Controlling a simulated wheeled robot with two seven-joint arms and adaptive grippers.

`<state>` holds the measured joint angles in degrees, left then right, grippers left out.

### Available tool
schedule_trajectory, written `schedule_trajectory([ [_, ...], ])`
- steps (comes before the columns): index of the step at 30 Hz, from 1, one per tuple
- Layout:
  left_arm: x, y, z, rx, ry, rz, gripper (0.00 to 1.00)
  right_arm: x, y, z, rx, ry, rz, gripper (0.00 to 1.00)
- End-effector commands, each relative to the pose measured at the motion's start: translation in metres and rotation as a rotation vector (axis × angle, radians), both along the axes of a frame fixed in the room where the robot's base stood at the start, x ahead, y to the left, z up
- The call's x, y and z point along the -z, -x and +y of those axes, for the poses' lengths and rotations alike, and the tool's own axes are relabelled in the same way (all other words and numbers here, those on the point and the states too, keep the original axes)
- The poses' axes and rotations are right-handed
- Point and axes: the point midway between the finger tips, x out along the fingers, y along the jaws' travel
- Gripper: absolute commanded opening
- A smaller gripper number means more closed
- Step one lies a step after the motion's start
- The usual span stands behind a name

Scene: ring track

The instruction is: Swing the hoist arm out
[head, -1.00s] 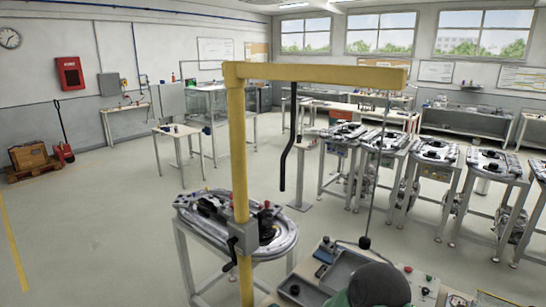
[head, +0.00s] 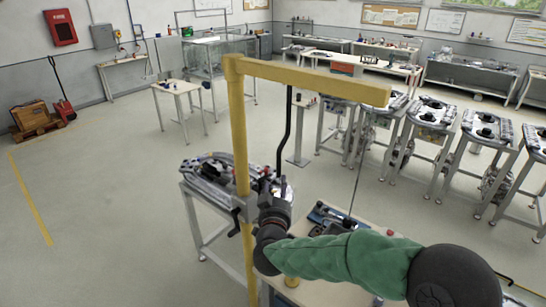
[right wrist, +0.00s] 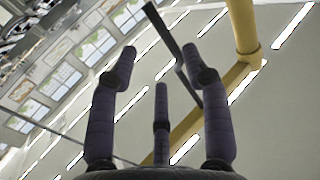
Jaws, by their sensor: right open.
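The hoist is a yellow post (head: 238,130) with a yellow horizontal arm (head: 315,80) reaching right from its top. A black bent bar (head: 287,130) hangs from the hoist arm. My left gripper is out of view.
A workbench (head: 190,185) with a grey oval track stands behind the post. A second table (head: 385,233) with tools lies partly under my right arm. Several track benches (head: 430,113) line the right side. The floor (head: 110,185) at left is clear.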

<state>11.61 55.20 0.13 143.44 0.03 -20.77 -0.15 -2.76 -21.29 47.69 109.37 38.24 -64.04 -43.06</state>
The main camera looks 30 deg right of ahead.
Motion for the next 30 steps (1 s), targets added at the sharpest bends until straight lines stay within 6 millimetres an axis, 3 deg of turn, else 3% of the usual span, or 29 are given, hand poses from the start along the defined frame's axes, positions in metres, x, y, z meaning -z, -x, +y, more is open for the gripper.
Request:
schedule_trajectory([
  [7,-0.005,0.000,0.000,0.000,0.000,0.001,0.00,-0.007,-0.010,-0.011,0.014,0.005,-0.007,0.48],
  [21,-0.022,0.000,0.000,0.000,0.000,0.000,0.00,-0.007,-0.074,-0.053,0.012,0.004,-0.007,0.48],
  [30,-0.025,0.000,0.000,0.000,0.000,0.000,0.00,-0.006,-0.088,-0.062,0.011,0.003,-0.009,0.48],
])
